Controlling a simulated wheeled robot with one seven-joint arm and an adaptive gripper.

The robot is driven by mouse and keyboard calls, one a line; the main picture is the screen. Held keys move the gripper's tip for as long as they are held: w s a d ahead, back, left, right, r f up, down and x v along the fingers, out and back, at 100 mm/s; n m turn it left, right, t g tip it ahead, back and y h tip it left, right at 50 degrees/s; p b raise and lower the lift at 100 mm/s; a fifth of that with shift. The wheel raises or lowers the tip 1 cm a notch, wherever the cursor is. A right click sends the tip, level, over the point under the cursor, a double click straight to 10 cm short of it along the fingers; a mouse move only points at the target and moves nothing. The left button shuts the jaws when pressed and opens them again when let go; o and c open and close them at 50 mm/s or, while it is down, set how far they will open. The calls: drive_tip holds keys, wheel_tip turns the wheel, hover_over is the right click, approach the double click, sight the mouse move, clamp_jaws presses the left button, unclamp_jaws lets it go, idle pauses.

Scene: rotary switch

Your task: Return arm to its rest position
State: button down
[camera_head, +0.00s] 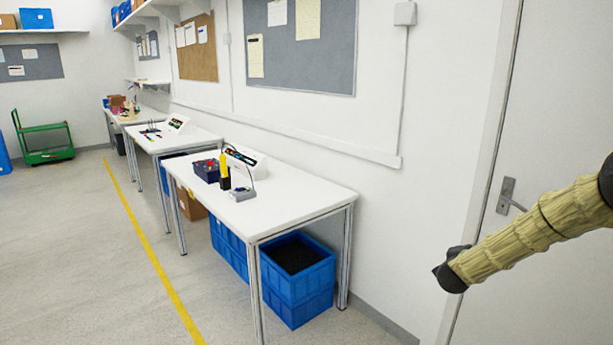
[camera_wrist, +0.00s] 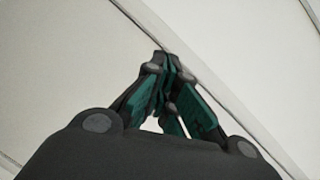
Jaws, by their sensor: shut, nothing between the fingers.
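My gripper (camera_wrist: 168,75) shows in the wrist view with its dark, green-sided fingers closed together and nothing between them. Behind the fingers are only pale, plain surfaces with a diagonal edge line. In the head view my arm, in a tan sleeve, reaches in from the right edge in front of the door; the gripper's fingers are not visible there. On the nearest white table (camera_head: 270,212) stand a dark blue box with red parts (camera_head: 207,170), a yellow and black tool (camera_head: 225,172), a small grey device (camera_head: 243,194) and a white panel unit (camera_head: 250,160). My arm is apart from all of them.
A white door with a handle (camera_head: 507,195) is behind my arm. Blue crates (camera_head: 298,290) stand under the nearest table. More tables (camera_head: 180,143) line the wall farther back. A green cart (camera_head: 45,152) is at the far left.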

drive_tip(key=s+a+f+n+g+y, duration=0.15)
drive_tip(key=s+a+f+n, duration=0.25)
drive_tip(key=s+a+f, duration=0.4)
drive_tip(key=s+a+f+n+y, duration=0.3)
drive_tip(key=a+f, duration=0.3)
drive_tip(key=f, duration=0.3)
drive_tip(key=s+a+f+n+g+y, duration=0.1)
drive_tip(key=s+a+f+n+g, duration=0.15)
drive_tip(key=s+a+f, duration=0.4)
drive_tip(key=s+a+f+n+g+y, duration=0.1)
drive_tip(key=s+a+f+n+y, duration=0.2)
drive_tip(key=s, duration=0.6)
drive_tip(key=s+a+f+n+g, duration=0.1)
drive_tip(key=s+f+n+g, duration=0.1)
drive_tip(key=s, duration=1)
drive_tip(key=s+a+f+n+g, duration=0.2)
drive_tip(key=s+n+g, duration=0.1)
drive_tip(key=s, duration=0.9)
drive_tip(key=s+a+f+n+g, duration=0.2)
drive_tip(key=s, duration=1)
drive_tip(key=shift+a+f+g+p, duration=0.15)
drive_tip(key=shift+f+g+p, duration=0.05)
drive_tip(key=shift+g+p, duration=0.25)
drive_tip(key=shift+y, duration=0.25)
